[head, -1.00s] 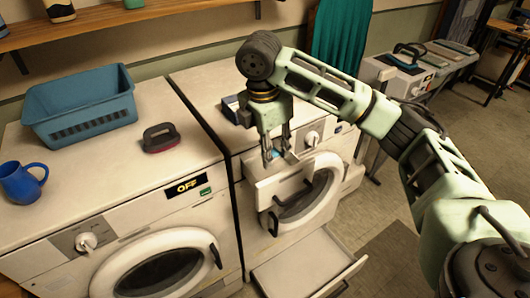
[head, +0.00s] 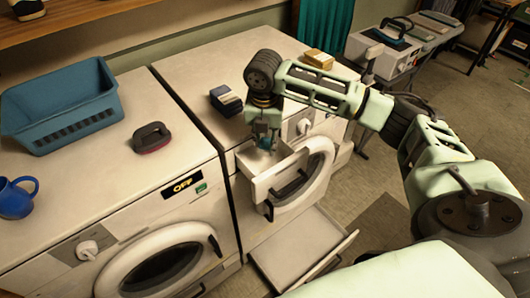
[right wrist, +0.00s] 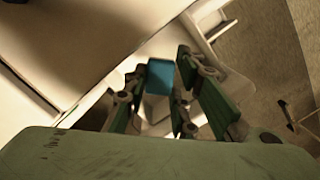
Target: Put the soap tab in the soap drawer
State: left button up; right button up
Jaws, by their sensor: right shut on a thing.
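The soap tab is a small blue block. In the right wrist view the soap tab (right wrist: 160,77) sits between the fingers of my right gripper (right wrist: 162,80). In the head view my right gripper (head: 265,146) points down at the pulled-out soap drawer (head: 263,187) of the right washer, its fingertips at the drawer's opening. It is shut on the tab, of which only a little blue shows there. I cannot tell whether the tab touches the drawer's floor. My left gripper is not in view.
The right washer (head: 205,65) carries a dark blue box (head: 226,101) and a yellowish block (head: 319,59). Below, a lower panel (head: 300,250) stands out over the floor. The left washer (head: 100,190) holds a blue basket (head: 65,120), a brush (head: 151,138) and a blue mug (head: 15,198).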

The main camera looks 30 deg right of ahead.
aim_at(265, 143)
notch_tip(265, 143, down, 4)
jog(key=shift+r+p, duration=0.2)
jog(key=shift+p, duration=0.15)
notch_tip(265, 143, down, 3)
jog(key=shift+f+p, duration=0.1)
jog(key=shift+p, duration=0.35)
jog(key=shift+f, duration=0.4)
jog(key=o, duration=0.9)
jog(key=shift+f, duration=0.1)
jog(key=r, duration=0.3)
jog(key=r+b, duration=0.1)
jog(key=r, duration=0.3)
jog(key=s+a+r+b, duration=0.1)
jog(key=r, duration=0.3)
jog(key=shift+r, duration=0.6)
